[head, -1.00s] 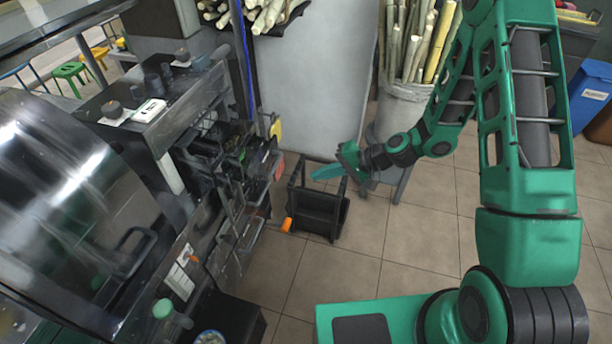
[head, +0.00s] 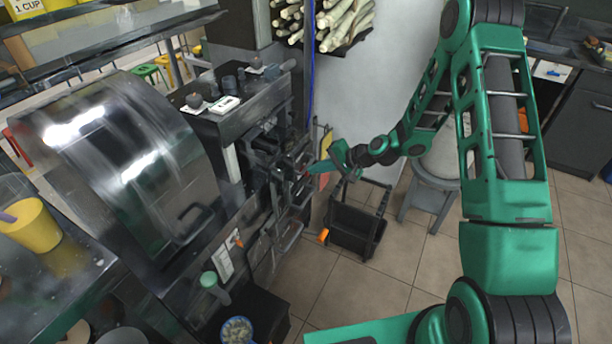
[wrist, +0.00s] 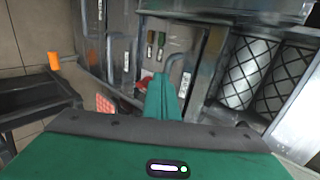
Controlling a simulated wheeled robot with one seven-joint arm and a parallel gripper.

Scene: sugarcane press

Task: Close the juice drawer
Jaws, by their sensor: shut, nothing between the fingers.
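The grey metal press (head: 255,145) stands left of centre in the head view, with its open front facing right. Metal frames and tray-like parts (head: 290,190) stick out of that front; I cannot tell for sure which is the juice drawer. In the wrist view, the press shows patterned rollers (wrist: 250,70) at the right and a bent metal handle or pipe (wrist: 178,66) near the fingers. My green gripper (head: 322,167) is shut and empty, its tip at the press front. Its fingers (wrist: 161,98) point towards the press; contact cannot be told.
A black open bin (head: 352,232) stands on the tiles below my gripper, beside an orange knob (head: 323,236). A grey stool (head: 430,200) is right of it. Cane stalks (head: 340,22) lie on a rack at the back.

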